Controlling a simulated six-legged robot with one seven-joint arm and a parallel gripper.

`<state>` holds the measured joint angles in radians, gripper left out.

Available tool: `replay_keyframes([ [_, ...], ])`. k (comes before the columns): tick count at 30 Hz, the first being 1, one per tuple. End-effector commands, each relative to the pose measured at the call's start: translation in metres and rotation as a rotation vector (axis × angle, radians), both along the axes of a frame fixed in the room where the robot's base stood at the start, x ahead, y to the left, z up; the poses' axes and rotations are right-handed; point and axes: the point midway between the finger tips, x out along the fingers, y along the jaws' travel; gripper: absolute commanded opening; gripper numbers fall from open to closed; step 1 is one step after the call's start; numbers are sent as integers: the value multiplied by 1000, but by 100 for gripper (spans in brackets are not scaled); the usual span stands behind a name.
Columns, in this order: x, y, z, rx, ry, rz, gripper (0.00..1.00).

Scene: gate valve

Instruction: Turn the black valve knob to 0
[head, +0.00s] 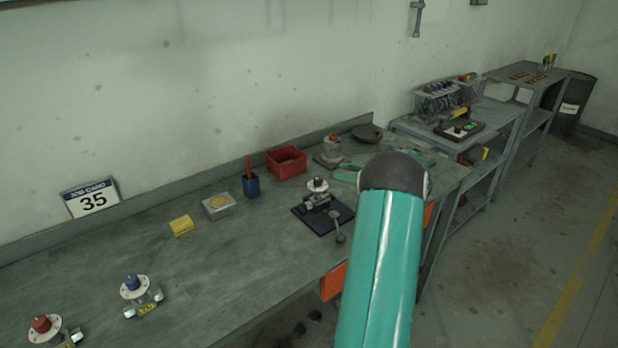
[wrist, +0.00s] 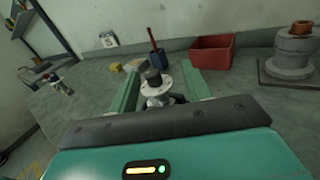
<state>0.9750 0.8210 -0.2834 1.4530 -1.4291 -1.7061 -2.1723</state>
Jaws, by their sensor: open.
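The valve with the black knob (head: 318,183) stands upright on a dark mat (head: 335,220) near the table's front edge in the head view. The knob sits above a pale round dial; the dial's marks are too small to read. The black knob (wrist: 153,77) also shows in the wrist view, between and beyond the fingers. My gripper (wrist: 162,76) is open, its two green fingers either side of the valve in that picture. No contact with the knob is visible. The wrist view hides the valve's lower part behind my gripper's body.
A blue-knobbed valve (head: 132,283) and a red-knobbed valve (head: 42,324) stand at the front left. A yellow block (head: 181,226), a blue cup (head: 252,186) and a red bin (head: 287,162) stand farther back. A job card (head: 91,198) reads 35. Bare tabletop lies left of the mat.

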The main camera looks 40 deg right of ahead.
Motion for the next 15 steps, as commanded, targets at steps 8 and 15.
replay_keyframes([
  [8,-32,-1,-30,-63,-43,108,48],
  [15,3,20,-29,-62,-45,111,48],
])
